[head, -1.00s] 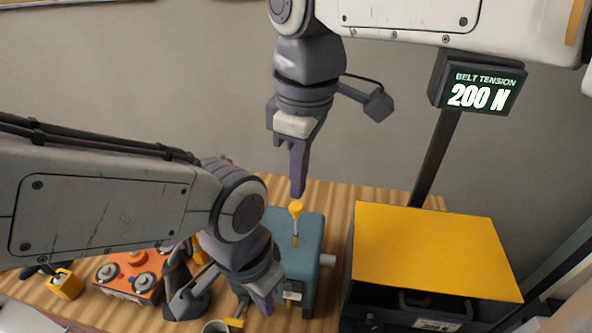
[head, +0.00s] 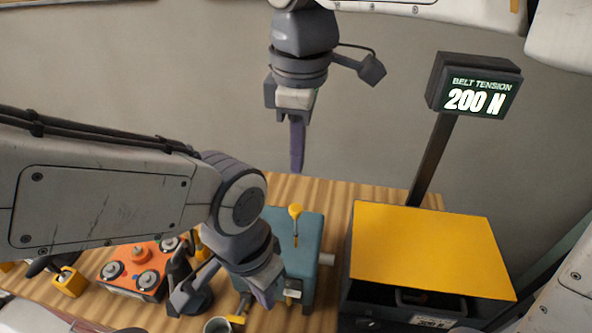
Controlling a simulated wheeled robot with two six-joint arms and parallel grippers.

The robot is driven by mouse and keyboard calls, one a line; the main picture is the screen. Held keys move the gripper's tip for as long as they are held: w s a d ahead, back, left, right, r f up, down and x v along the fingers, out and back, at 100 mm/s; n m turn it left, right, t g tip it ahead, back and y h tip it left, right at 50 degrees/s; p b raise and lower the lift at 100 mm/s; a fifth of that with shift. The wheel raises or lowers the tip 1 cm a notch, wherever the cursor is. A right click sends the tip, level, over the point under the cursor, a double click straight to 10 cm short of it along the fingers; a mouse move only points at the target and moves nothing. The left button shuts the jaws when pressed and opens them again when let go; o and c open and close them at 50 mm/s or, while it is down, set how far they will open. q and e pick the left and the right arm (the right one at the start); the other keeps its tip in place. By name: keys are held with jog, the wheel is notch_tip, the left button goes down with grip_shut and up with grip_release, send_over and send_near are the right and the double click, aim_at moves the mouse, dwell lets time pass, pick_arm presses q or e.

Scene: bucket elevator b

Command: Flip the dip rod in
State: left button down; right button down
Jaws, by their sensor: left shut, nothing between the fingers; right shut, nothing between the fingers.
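The dip rod looks to be the thin rod with a yellow knob (head: 295,211) standing up from the top of the teal housing (head: 309,232). My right gripper (head: 297,168) is shut and empty, pointing down above and behind the knob, with a gap between them. My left gripper (head: 265,300) is shut and empty, low at the front left of the housing, close to its small front fitting (head: 292,293). I cannot tell whether it touches the fitting. My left arm hides the housing's left side.
An orange control box (head: 138,270) with round knobs stands at the left. A dark box with a yellow lid (head: 425,252) stands right of the housing. Behind it a display (head: 476,98) reads belt tension 200 N. A grey cup (head: 217,325) sits at the front edge.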

aim_at(296, 208)
jog(key=f, duration=0.3)
jog(key=f+p, duration=0.1)
jog(key=f, duration=0.2)
jog(key=f+p, duration=0.1)
jog(key=f, duration=0.2)
jog(key=shift+w+a+f, duration=0.1)
jog(key=shift+w+f, duration=0.2)
jog(key=shift+f, duration=0.05)
notch_tip(296, 208, down, 10)
jog(key=b, duration=0.7)
jog(key=shift+f, duration=0.1)
